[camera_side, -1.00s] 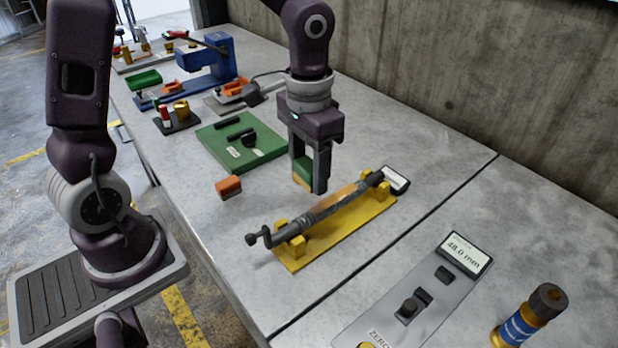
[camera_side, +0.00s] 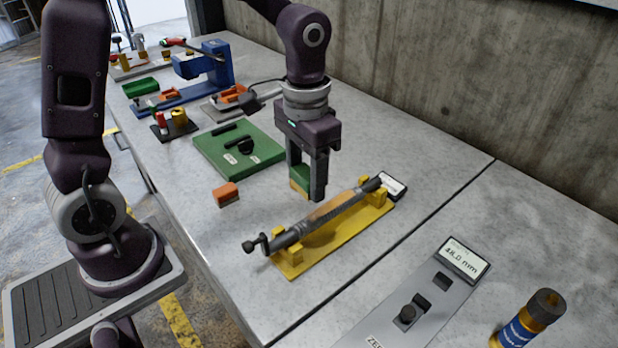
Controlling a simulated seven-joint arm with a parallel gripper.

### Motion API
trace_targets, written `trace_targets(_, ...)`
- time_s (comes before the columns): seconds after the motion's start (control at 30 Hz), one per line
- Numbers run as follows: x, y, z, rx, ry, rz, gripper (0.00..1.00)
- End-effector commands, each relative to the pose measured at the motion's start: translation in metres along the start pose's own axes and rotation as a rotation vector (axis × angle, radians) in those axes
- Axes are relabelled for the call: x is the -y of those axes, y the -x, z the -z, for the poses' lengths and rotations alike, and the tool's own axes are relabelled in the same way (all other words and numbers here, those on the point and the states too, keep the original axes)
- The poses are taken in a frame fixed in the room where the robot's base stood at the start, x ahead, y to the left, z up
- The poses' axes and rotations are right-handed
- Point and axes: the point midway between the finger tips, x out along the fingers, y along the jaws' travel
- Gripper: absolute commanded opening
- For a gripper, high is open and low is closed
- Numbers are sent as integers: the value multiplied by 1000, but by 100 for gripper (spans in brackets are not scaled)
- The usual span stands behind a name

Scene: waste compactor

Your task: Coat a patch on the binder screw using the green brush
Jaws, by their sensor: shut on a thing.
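The binder screw (camera_side: 300,236) is a long dark threaded rod. It lies across a yellow cradle (camera_side: 345,236), with a crank handle at its left end. An orange-brown stretch (camera_side: 332,208) shows along its middle. My gripper (camera_side: 305,182) is shut on the green brush (camera_side: 299,175), whose tan lower edge points down. The brush is over the far side of the screw near its middle. I cannot tell whether the bristles touch it; the right finger partly hides the brush.
An orange block-like brush (camera_side: 227,195) lies left of the cradle. A green board (camera_side: 215,160) with dark tools lies behind it. A grey gauge (camera_side: 425,300) with a display and a blue-and-yellow bottle (camera_side: 520,325) stand at the front right. A concrete wall (camera_side: 480,90) bounds the back.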

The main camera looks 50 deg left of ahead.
Motion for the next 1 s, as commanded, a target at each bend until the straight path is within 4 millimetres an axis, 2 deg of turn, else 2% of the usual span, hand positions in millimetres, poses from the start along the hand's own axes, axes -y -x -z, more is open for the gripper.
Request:
trace_targets(0.37,0,-17,0,2,1,0,0)
trace_targets(1.0,0,-79,-1,4,-1,0,0)
